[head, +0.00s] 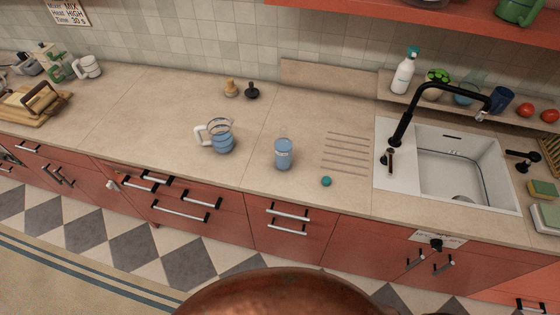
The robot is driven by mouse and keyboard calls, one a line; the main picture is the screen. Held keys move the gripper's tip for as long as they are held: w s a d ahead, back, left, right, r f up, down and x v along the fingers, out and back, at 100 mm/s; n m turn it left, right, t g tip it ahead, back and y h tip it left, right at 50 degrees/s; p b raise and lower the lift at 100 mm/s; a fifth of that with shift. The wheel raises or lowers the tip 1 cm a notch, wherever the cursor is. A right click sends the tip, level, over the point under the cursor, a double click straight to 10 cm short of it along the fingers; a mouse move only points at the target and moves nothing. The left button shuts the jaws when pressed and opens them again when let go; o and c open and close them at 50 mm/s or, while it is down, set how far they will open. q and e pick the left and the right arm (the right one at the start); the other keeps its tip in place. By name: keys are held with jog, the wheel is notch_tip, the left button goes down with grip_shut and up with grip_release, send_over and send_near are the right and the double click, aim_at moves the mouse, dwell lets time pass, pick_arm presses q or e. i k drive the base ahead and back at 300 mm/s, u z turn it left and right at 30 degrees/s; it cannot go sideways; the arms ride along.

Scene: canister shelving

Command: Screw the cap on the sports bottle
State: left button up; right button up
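In the head view a blue sports bottle (283,155) stands upright on the beige counter, left of the sink's drain grooves. A thin ring or loop shows at its top; I cannot tell its detail. A small teal round piece (326,181), which looks like the cap, lies on the counter to the right of the bottle, near the front edge. The two are apart. Neither of my grippers shows in the view.
A blue glass jug (221,138) with a white handle stands left of the bottle. Two small shakers (232,88) stand behind. The sink (455,170) with its black faucet (405,125) is at right. Counter (150,110) around the bottle is clear.

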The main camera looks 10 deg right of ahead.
aim_at(282, 145)
jog(key=u, duration=0.75)
jog(key=i, duration=0.75)
jog(key=z, duration=1.45)
